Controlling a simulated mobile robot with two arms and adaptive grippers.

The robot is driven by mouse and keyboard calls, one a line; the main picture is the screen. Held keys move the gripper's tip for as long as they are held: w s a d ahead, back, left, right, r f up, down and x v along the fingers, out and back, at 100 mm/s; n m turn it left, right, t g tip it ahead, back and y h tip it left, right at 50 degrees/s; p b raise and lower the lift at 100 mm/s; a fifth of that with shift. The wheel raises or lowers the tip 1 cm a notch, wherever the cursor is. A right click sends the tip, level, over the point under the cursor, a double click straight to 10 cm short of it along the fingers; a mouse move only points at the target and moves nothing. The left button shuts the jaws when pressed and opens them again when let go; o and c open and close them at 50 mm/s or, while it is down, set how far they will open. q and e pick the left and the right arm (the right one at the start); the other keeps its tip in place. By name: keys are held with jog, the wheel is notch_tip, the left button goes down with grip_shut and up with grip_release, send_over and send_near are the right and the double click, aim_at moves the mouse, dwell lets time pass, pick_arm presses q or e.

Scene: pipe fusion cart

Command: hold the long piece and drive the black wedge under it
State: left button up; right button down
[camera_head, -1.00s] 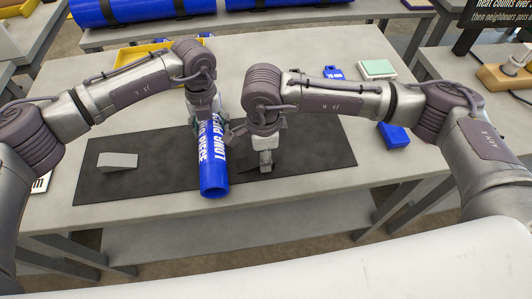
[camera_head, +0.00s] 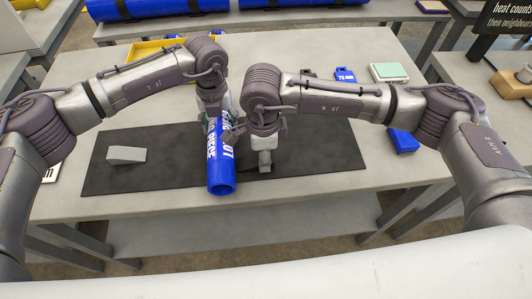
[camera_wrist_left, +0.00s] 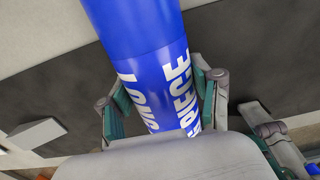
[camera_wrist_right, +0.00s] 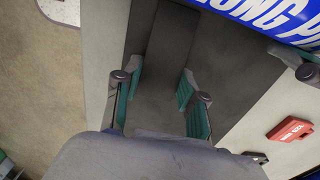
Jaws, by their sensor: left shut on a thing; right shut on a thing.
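The long piece is a blue pipe (camera_head: 221,178) with white lettering, lying on the dark mat with its near end toward me. My left gripper (camera_head: 214,108) is shut around it at its far part; in the left wrist view the fingers (camera_wrist_left: 165,105) flank the pipe (camera_wrist_left: 135,30) on both sides. My right gripper (camera_head: 264,150) is low over the mat, just right of the pipe. In the right wrist view its fingers (camera_wrist_right: 155,100) are shut on the black wedge (camera_wrist_right: 170,50), which is hard to tell from the mat. Whether the wedge's tip is under the pipe is hidden.
A blue block (camera_head: 403,141), a blue 75 mm tag (camera_head: 345,75) and a pale green-topped box (camera_head: 389,72) sit on the table at right. A yellow tray (camera_head: 150,50) is at the back left.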

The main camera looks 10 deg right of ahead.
jog(key=shift+a+f, duration=0.1)
jog(key=shift+a, duration=0.85)
jog(key=c, duration=0.6)
grip_release()
pick_arm(q)
jog(key=o, duration=1.5)
pick_arm(e)
notch_tip(320, 180, up, 12)
jog(key=shift+r, duration=0.1)
pick_arm(q)
notch_tip(320, 180, up, 12)
jog(key=shift+f, duration=0.1)
